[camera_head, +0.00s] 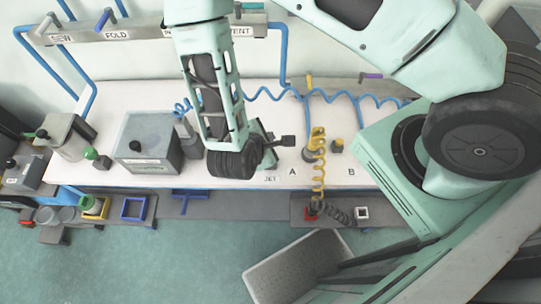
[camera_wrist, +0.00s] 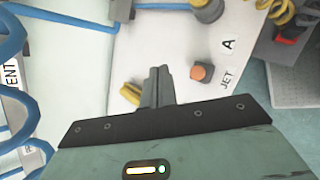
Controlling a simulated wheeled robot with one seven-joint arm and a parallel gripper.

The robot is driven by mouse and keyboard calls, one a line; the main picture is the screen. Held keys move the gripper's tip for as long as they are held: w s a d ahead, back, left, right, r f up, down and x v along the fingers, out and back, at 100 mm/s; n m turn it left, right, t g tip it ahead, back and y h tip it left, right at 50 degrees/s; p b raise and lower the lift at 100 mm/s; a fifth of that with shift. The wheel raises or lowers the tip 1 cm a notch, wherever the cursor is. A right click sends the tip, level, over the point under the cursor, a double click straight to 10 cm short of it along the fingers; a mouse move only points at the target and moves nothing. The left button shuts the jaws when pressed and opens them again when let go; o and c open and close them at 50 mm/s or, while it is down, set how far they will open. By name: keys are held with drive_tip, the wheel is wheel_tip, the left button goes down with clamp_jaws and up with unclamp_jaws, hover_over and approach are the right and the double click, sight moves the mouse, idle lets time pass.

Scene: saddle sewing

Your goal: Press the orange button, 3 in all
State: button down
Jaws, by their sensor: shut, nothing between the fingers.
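The orange button (camera_wrist: 200,72) is a small orange cap on a dark grey base, on the white table next to the JET label in the wrist view. I cannot make it out in the head view, where my arm covers that area. My gripper (camera_wrist: 158,74) has its two grey fingers together with nothing between them. In the wrist view the fingertips lie left of the button and apart from it. In the head view my gripper (camera_head: 287,141) points right, above the table behind the JET label.
A yellow-handled tool (camera_head: 317,140) with a coiled hose stands near label A. A grey box (camera_head: 147,145) stands on the left of the white table (camera_head: 240,182). Blue coiled hoses (camera_head: 265,93) run behind. A yellow piece (camera_wrist: 131,93) lies left of the fingers.

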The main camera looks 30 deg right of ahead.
wheel_tip(320, 180, down, 7)
drive_tip(key=b, duration=0.4)
drive_tip(key=shift+f, duration=0.2)
drive_tip(key=shift+f+b, duration=0.6)
drive_tip(key=shift+b, duration=0.3)
drive_tip(key=shift+f, duration=0.1)
idle(1.0)
drive_tip(key=shift+f+b, duration=0.3)
drive_tip(key=shift+b, duration=0.4)
drive_tip(key=shift+f+b, duration=0.5)
drive_tip(key=shift+b, duration=0.15)
idle(0.5)
drive_tip(key=shift+r, duration=0.15)
drive_tip(key=shift+r+p, duration=0.35)
drive_tip(key=shift+r, duration=0.45)
drive_tip(key=shift+r+p, duration=1.15)
drive_tip(key=shift+r, duration=1.35)
